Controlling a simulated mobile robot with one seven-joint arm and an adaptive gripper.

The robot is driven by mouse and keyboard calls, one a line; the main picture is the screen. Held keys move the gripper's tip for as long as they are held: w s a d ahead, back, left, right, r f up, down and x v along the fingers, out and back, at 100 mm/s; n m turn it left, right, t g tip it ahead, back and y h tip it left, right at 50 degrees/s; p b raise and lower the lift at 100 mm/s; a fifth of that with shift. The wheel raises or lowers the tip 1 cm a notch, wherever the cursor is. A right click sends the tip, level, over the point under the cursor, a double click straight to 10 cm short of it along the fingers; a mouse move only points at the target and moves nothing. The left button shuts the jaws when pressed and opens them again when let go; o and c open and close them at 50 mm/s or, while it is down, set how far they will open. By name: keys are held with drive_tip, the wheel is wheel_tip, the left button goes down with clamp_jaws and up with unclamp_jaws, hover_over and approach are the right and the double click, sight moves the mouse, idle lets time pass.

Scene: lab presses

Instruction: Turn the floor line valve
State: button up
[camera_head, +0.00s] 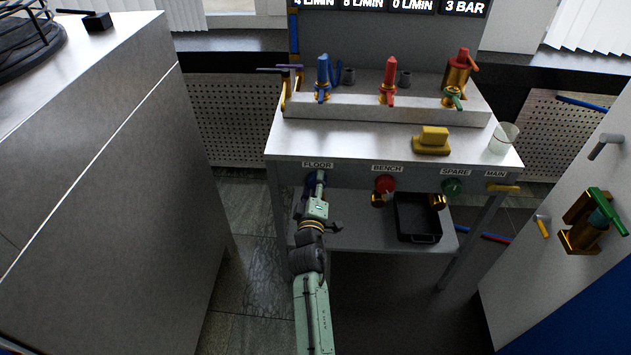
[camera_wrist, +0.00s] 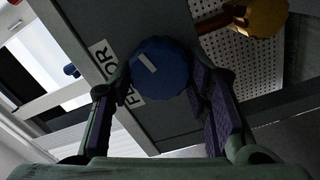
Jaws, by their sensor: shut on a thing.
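The floor line valve is a round blue knob (camera_wrist: 160,68) with a pale index mark, under the FLOOR label (camera_head: 317,165) on the front of the bench. In the wrist view the knob sits between the two fingers of my gripper (camera_wrist: 163,92), and the label (camera_wrist: 115,72) is partly hidden behind a finger. My gripper is shut on the knob. In the head view my gripper (camera_head: 319,185) reaches up to the bench front and covers most of the blue knob.
A red BENCH knob (camera_head: 385,185) and a green SPARE knob (camera_head: 452,187) sit to the right on the same front. A black tray (camera_head: 417,218) stands on the lower shelf. A grey cabinet (camera_head: 110,190) stands at left; a panel with a green-handled valve (camera_head: 590,225) is at right.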

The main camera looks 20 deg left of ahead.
drive_tip(key=shift+r+n+p, duration=0.1)
drive_tip(key=shift+n+p, duration=0.35)
drive_tip(key=shift+n, duration=0.75)
drive_tip(key=o, duration=1.2)
drive_tip(key=shift+c, duration=0.2)
drive_tip(key=v, duration=0.7)
drive_tip(key=shift+s, duration=0.25)
